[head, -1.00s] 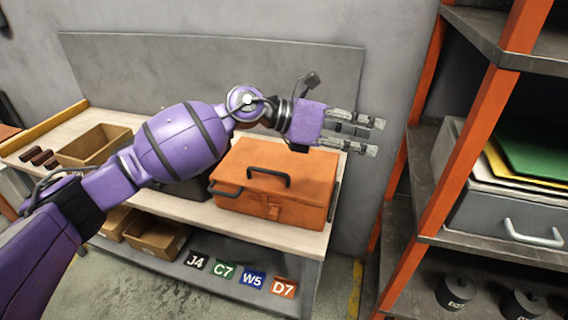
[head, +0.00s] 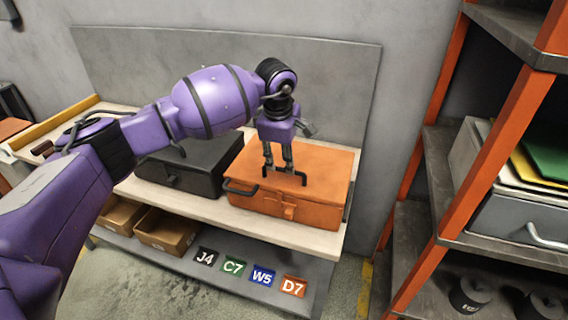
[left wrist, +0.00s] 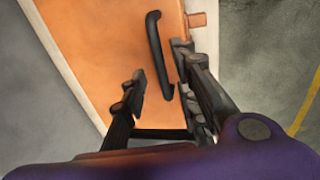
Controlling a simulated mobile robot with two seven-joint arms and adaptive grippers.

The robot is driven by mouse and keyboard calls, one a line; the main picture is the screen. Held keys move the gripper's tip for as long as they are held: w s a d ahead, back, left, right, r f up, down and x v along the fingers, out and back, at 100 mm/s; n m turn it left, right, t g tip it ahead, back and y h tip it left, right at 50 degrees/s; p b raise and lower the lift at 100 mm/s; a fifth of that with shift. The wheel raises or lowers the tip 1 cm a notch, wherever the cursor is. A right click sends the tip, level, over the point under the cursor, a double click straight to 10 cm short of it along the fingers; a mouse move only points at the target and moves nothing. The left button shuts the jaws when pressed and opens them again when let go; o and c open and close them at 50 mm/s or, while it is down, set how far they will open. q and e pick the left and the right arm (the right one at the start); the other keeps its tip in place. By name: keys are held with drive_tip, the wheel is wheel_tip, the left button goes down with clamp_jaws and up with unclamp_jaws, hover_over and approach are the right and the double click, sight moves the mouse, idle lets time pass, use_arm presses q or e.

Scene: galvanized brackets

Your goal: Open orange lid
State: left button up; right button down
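The orange box (head: 325,185) stands on the bench with its lid (head: 325,165) closed. A black handle (head: 298,178) is on top of the lid; the left wrist view shows it as a dark bar (left wrist: 154,42). My left gripper (head: 278,168) points down at the lid, with its fingertips at the handle. In the left wrist view the fingers (left wrist: 160,75) are apart, one on each side of the handle's near end, with gaps between. How far they stand above the lid is hard to tell. My right gripper is not in view.
A dark grey box (head: 205,165) stands left of the orange box, partly behind my arm. Cardboard bins (head: 165,232) and labels J4, C7, W5 and D7 (head: 293,286) are on the lower shelf. An orange-posted rack (head: 480,150) stands at the right. A grey panel (head: 340,90) rises behind the bench.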

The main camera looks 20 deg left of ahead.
use_arm(q)
drive_tip(key=shift+w+d+f, duration=0.1)
drive_tip(key=shift+w+f, duration=0.05)
drive_tip(key=shift+f, duration=0.45)
drive_tip(key=shift+w+f, duration=0.1)
drive_tip(key=shift+f, duration=0.45)
clamp_jaws()
